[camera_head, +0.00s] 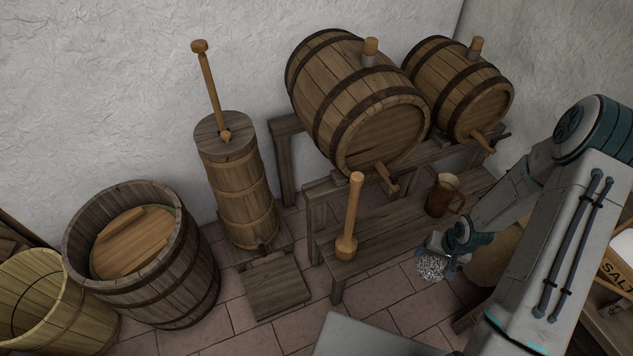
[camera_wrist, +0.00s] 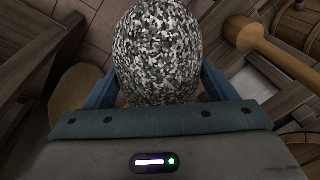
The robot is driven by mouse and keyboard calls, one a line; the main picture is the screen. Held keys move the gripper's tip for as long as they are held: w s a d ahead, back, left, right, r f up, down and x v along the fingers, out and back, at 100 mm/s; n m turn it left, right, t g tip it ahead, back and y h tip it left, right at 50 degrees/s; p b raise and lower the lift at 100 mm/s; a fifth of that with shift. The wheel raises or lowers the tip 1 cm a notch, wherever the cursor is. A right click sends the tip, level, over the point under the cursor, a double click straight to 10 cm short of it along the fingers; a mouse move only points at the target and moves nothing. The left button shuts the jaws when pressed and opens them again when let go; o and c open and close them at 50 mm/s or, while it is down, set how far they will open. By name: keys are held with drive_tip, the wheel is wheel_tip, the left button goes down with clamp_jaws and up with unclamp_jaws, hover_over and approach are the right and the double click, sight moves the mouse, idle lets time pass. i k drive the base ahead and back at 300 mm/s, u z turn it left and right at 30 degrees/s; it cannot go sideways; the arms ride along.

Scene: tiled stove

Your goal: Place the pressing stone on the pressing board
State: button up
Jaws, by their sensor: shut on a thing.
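The pressing stone (camera_head: 431,269) is a rounded, black-and-white speckled stone. My gripper (camera_head: 437,250) is shut on it and holds it in the air, in front of the low bench on the right. The stone (camera_wrist: 157,50) fills the upper middle of the wrist view between the two blue fingers. A round wooden board with a handle bar, likely the pressing board (camera_head: 130,244), lies inside the open wooden barrel (camera_head: 185,262) at the left. The stone is well to the right of that barrel and apart from it.
Between stone and barrel stand a tall churn (camera_head: 241,190) with an upright plunger and a low bench (camera_head: 375,235) bearing a wooden masher (camera_head: 351,215) and a mug (camera_head: 442,195). Two casks (camera_head: 360,105) lie on a rack behind. An empty bucket (camera_head: 45,300) stands far left.

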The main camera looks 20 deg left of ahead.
sight(136, 243)
drive_tip(key=k, duration=1.55)
drive_tip(key=u, duration=2.05)
drive_tip(key=i, duration=2.25)
drive_tip(key=z, duration=0.95)
